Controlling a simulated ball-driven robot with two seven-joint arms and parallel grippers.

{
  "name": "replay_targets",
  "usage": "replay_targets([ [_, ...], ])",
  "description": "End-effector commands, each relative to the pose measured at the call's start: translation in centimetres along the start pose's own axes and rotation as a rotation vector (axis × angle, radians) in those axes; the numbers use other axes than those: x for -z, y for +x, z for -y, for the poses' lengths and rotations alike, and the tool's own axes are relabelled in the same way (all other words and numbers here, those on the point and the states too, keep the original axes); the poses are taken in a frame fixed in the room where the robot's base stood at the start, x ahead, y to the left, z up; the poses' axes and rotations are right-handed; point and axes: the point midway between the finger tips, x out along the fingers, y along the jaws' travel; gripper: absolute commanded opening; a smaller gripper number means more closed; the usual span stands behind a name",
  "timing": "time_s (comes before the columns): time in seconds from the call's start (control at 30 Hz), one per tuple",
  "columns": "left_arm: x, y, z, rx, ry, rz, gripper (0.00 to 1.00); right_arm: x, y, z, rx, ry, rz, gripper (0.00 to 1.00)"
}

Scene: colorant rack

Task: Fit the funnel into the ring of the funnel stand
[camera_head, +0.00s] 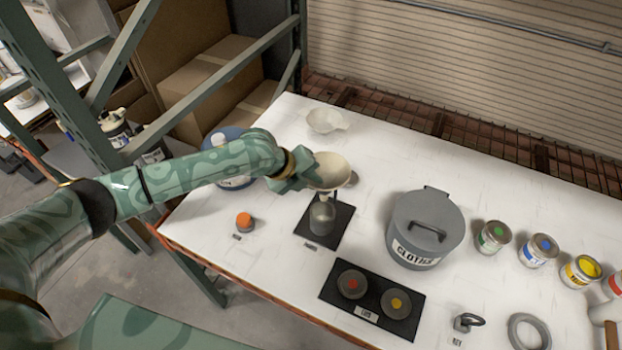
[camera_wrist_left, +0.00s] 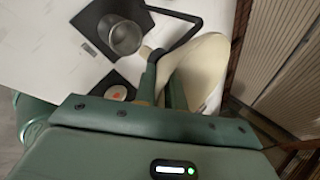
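The cream funnel (camera_head: 334,169) is at the end of my left arm in the head view, wide mouth up, above the back of the funnel stand's black base (camera_head: 342,232). My left gripper (camera_head: 296,172) is shut on its side. In the left wrist view, the fingers (camera_wrist_left: 160,88) close on the wall of the funnel (camera_wrist_left: 203,65). The stand's black arm (camera_wrist_left: 180,32) passes beside the funnel there. The ring is mostly hidden, so I cannot tell whether the funnel sits in it. A grey jar (camera_head: 322,216) stands on the base. My right gripper is not in view.
A grey lidded bin (camera_head: 425,230) stands right of the stand. A blue-rimmed container (camera_head: 228,175) is behind my left forearm. A pale scoop-like bowl (camera_head: 325,121) lies farther back.

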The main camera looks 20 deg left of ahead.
Motion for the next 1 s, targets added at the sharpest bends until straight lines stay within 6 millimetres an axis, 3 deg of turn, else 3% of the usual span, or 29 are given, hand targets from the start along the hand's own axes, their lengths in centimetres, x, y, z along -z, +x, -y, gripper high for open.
replay_targets([
  [0.07,0.0,0.0,0.0,0.000,0.000,0.000,0.33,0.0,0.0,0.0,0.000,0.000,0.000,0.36],
  [0.33,0.0,-0.1,0.0,0.000,0.000,0.000,0.33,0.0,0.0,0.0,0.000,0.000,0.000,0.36],
  [0.47,-0.1,-1.1,0.0,0.000,0.002,0.001,0.33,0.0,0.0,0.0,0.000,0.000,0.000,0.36],
  [1.0,-0.1,-14.0,-0.1,0.000,0.002,0.003,0.33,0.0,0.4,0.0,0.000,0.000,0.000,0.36],
])
